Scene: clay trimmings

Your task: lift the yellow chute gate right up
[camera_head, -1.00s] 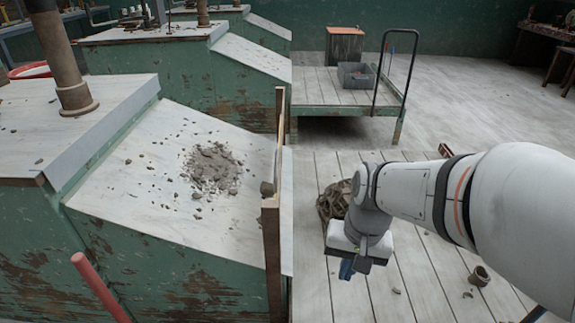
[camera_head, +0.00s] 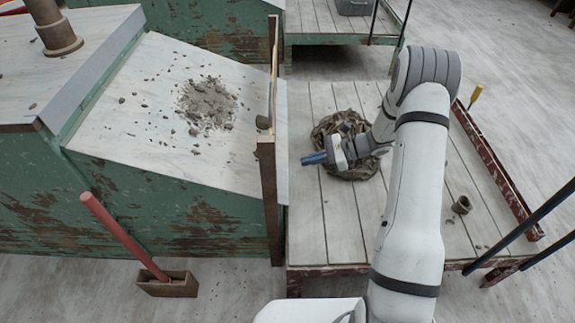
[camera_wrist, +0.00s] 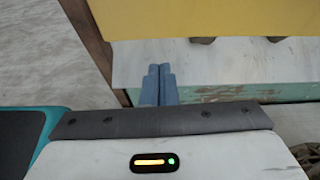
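The yellow chute gate (camera_wrist: 210,18) fills the top of the wrist view. In the head view it is almost edge-on, a thin yellowish strip (camera_head: 273,75) between wooden posts (camera_head: 268,200) at the chute's low end. Grey clay trimmings (camera_head: 207,102) lie on the white chute (camera_head: 160,95) behind it. Two dark lumps (camera_wrist: 202,40) show at the gate's lower edge; I cannot tell what they are. My gripper (camera_head: 314,158) is right of the gate, apart from it, blue fingers pointing at it. In the wrist view the fingers (camera_wrist: 158,84) are together, with nothing between them.
A red pole (camera_head: 120,232) leans from a wooden box (camera_head: 168,285) at the lower left.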

